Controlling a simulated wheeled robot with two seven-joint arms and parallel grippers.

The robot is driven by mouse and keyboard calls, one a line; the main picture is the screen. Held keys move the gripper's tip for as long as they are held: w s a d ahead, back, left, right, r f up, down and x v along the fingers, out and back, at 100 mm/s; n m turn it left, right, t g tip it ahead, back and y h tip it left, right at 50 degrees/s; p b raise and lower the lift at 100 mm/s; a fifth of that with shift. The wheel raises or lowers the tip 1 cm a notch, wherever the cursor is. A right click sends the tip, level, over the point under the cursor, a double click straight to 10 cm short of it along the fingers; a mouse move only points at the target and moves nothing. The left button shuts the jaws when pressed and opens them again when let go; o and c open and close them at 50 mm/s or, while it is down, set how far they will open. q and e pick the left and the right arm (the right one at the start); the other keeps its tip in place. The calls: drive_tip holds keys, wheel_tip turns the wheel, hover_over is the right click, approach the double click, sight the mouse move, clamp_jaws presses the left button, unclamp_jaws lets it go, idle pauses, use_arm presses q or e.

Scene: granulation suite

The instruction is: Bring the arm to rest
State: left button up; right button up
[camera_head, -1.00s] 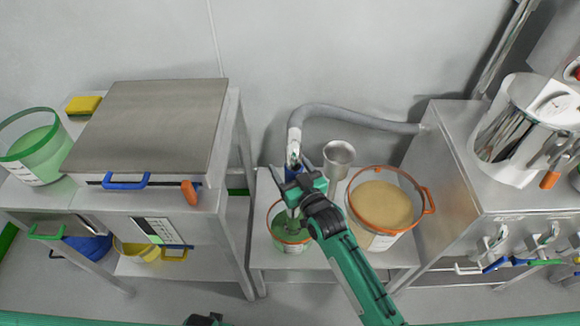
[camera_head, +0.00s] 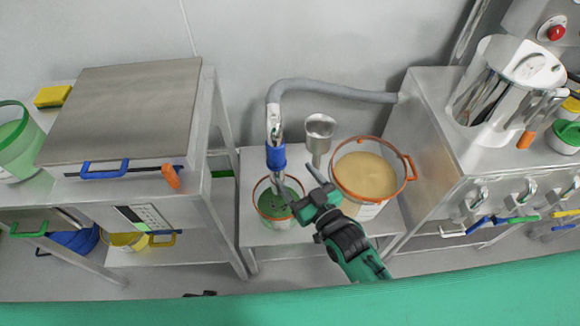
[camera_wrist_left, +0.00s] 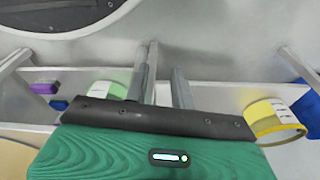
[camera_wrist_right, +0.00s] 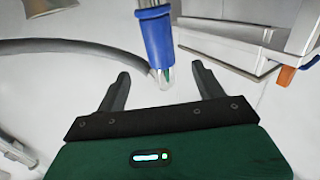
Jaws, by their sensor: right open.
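My right gripper (camera_head: 298,186) is open and empty over the low bench, between two orange-rimmed tubs. A grey hose with a blue cuff (camera_head: 276,157) hangs just left of it, its lower end over the tub of green material (camera_head: 280,203). In the right wrist view the blue cuff (camera_wrist_right: 157,35) stands beyond the open fingertips (camera_wrist_right: 161,70), apart from them. My left gripper (camera_wrist_left: 160,75) shows in the left wrist view, with two grey bars close together ahead of its palm; whether it is open or shut is unclear.
A tub of tan powder (camera_head: 364,178) and a metal funnel-topped vessel (camera_head: 319,128) stand right of the hose. My green body part crosses the bottom.

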use_arm(q)
drive_tip(key=shift+s, duration=0.15)
use_arm(e)
drive_tip(key=shift+s+d, duration=0.15)
drive_tip(key=shift+s, duration=0.1)
use_arm(q)
drive_tip(key=shift+f, duration=0.1)
